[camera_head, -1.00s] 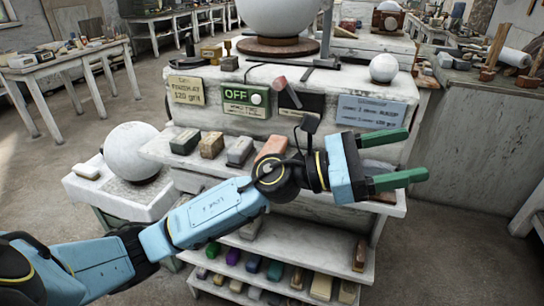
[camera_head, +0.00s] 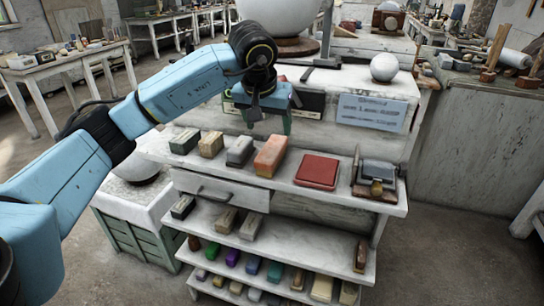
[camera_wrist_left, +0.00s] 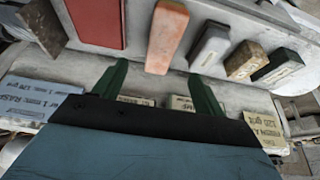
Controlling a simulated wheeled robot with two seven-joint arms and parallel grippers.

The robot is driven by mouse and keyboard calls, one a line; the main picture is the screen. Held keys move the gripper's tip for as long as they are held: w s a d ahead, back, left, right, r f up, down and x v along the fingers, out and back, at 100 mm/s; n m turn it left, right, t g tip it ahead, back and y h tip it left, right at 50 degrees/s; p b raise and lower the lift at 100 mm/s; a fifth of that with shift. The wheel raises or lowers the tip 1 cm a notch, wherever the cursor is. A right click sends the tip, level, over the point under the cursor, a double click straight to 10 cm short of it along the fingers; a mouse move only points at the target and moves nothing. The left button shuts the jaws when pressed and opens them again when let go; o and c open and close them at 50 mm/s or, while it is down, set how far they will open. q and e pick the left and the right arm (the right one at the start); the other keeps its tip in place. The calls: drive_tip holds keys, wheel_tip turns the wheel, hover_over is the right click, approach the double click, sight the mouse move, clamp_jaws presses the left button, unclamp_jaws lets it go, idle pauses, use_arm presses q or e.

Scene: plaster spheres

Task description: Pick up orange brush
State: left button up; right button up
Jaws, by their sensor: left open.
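The orange brush (camera_head: 271,156), a long block with a pale lower edge, lies on the top shelf between a grey block and a red slab. In the left wrist view the orange brush (camera_wrist_left: 166,38) is ahead of the fingers, left of the grey block. My left gripper (camera_head: 264,121) hangs above and behind the brush in the head view, partly hidden by its own wrist. In the left wrist view its two green fingers (camera_wrist_left: 160,78) are spread apart with nothing between them. The right gripper is out of view.
Beside the brush are the grey block (camera_head: 240,151), a tan block (camera_head: 211,145) and the red slab (camera_head: 316,171). A dark tool on a wooden base (camera_head: 377,180) stands at the shelf's right end. A white sphere (camera_head: 384,67) sits on the upper surface. Lower shelves hold several small blocks.

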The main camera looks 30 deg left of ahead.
sight(271, 149)
use_arm(q)
drive_tip(key=x, duration=0.5)
drive_tip(key=shift+b, duration=0.3)
drive_tip(key=x, duration=0.3)
drive_tip(key=b+x, duration=0.1)
drive_tip(key=x, duration=0.1)
drive_tip(key=shift+s+a+f, duration=0.15)
drive_tip(key=shift+s+f, duration=0.05)
drive_tip(key=shift+f, duration=0.05)
drive_tip(key=c, duration=1.1)
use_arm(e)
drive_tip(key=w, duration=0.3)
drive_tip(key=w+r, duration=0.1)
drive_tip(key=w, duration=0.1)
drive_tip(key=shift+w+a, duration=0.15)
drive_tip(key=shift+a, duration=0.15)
use_arm(q)
drive_tip(key=shift+r, duration=0.15)
drive_tip(key=shift+c, duration=0.2)
